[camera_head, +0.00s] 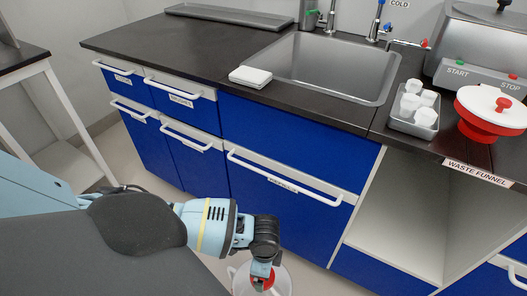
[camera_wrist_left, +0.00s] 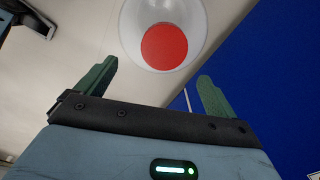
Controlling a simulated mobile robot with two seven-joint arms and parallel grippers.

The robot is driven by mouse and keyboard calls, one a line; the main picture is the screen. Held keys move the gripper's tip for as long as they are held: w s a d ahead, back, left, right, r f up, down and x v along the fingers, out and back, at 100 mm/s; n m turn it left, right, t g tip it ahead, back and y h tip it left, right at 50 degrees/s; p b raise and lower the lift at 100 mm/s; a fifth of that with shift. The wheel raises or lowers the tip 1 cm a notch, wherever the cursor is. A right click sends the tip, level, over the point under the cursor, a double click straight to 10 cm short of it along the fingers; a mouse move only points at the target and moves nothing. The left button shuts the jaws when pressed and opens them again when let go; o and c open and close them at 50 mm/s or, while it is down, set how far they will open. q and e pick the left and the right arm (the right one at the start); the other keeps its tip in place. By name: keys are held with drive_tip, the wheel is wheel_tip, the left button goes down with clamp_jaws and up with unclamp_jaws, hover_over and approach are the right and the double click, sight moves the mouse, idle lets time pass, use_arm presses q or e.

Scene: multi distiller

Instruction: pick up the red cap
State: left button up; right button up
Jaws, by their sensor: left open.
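The red cap (camera_wrist_left: 164,46) shows as a round red disc within the outline of a whitish translucent round container (camera_wrist_left: 130,25). I cannot tell whether it sits on top of the container or inside it. In the head view the container (camera_head: 284,279) stands low by the blue cabinets, and a bit of red (camera_head: 269,283) shows beside my fingers. My left gripper (camera_wrist_left: 158,74) is open, its two green fingers apart with nothing between them. The cap lies just beyond the fingertips in the wrist view. In the head view the left gripper (camera_head: 263,268) partly hides the container.
Blue cabinets with white handles (camera_head: 285,185) stand right beside the container. The dark counter (camera_head: 190,45) above holds a sink (camera_head: 335,65), a white box (camera_head: 250,77), a tray of white cups (camera_head: 413,124) and a red waste funnel (camera_head: 478,130). An open shelf (camera_head: 400,215) is at right.

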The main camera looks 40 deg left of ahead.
sight(267, 285)
use_arm(q)
drive_tip(key=shift+f+b, duration=0.5)
drive_tip(key=shift+f, duration=1.1)
drive_tip(key=f, duration=0.1)
drive_tip(key=f+b, duration=0.1)
drive_tip(key=f, duration=0.1)
drive_tip(key=f+b, duration=0.1)
drive_tip(key=shift+a+f, duration=0.35)
drive_tip(key=shift+a, duration=0.05)
use_arm(e)
drive_tip(key=f, duration=0.1)
drive_tip(key=s+f, duration=0.1)
drive_tip(key=f, duration=0.1)
drive_tip(key=shift+s+d+f+g, duration=0.15)
drive_tip(key=shift+s+d+g, duration=0.05)
drive_tip(key=shift+d+g, duration=0.15)
use_arm(q)
drive_tip(key=shift+c, duration=0.8)
drive_tip(key=c, duration=0.8)
drive_tip(key=shift+c, duration=0.2)
use_arm(e)
drive_tip(key=shift+w, duration=0.25)
use_arm(q)
drive_tip(key=shift+r, duration=0.15)
